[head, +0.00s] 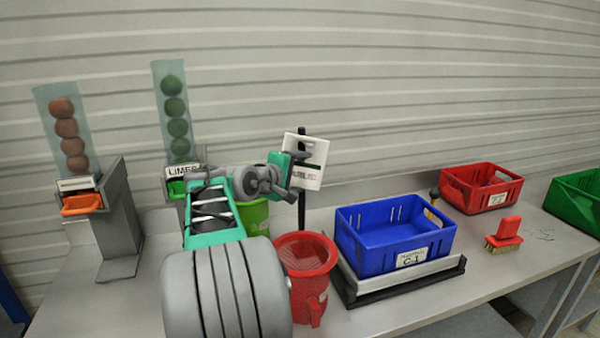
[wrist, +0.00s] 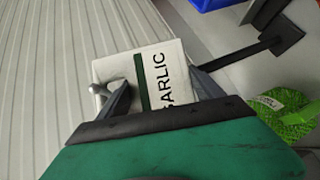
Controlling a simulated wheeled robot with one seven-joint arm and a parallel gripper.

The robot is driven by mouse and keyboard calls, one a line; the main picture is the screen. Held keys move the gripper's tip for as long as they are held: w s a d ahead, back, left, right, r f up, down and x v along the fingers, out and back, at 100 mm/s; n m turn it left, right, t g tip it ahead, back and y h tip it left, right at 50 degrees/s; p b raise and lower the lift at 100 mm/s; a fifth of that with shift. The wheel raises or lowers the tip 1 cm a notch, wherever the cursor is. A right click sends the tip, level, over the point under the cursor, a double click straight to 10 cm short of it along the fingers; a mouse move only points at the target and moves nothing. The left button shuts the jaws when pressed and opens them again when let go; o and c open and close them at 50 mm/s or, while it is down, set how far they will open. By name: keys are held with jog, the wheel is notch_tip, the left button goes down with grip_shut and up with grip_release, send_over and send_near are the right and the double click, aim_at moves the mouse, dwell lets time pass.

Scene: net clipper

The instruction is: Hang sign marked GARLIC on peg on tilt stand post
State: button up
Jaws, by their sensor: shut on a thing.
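The white sign (head: 318,150) with a dark band is held up in front of the black post (head: 301,212) in the head view. In the wrist view the sign (wrist: 113,70) shows "ARLIC", its first letter hidden by my gripper. My gripper (head: 297,170) is shut on the sign, with a finger at either side of it in the wrist view (wrist: 160,92). The post (wrist: 240,58) runs from behind the sign to a flat dark foot in the wrist view. A grey rounded piece (wrist: 98,89) shows at the sign's left edge; I cannot tell whether it is the peg, or whether the sign touches it.
A red mesh bucket (head: 306,255) and a green bucket (head: 254,216) stand near the post. A blue crate (head: 395,240) on a dark tray is to the right. A red crate (head: 480,190) and a red brush (head: 506,232) are farther right. Two dispensers stand left, one marked LIMES (head: 183,171).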

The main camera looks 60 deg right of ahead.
dwell(0.3)
jog(key=o, duration=1.9)
jog(key=shift+o, duration=0.2)
jog(key=s+b+v, duration=0.1)
jog(key=v, duration=0.7)
jog(key=w+a+f+t+y, duration=0.25)
jog(key=w+a+f, duration=0.2)
jog(key=a, duration=0.35)
jog(key=w+a+f+n+t+y, duration=0.1)
jog(key=w+a+f+t+y, duration=0.25)
jog(key=a, duration=0.55)
jog(key=w+a+f+t+y, duration=0.1)
jog(key=w+a+f+y, duration=0.1)
jog(key=w+a+f, duration=0.45)
jog(key=s+a+f+g+y, duration=0.1)
jog(key=s+a+f+y, duration=0.1)
jog(key=a, duration=0.6)
jog(key=s+a+f+y, duration=0.2)
jog(key=s+a+f, duration=0.3)
jog(key=a, duration=0.4)
jog(key=s+a+f+g+y, duration=0.1)
jog(key=s+a+f, duration=0.3)
jog(key=a, duration=0.4)
jog(key=shift+a+n+g+y, duration=0.3)
jog(key=shift+n+y, duration=0.1)
jog(key=shift+y, duration=0.4)
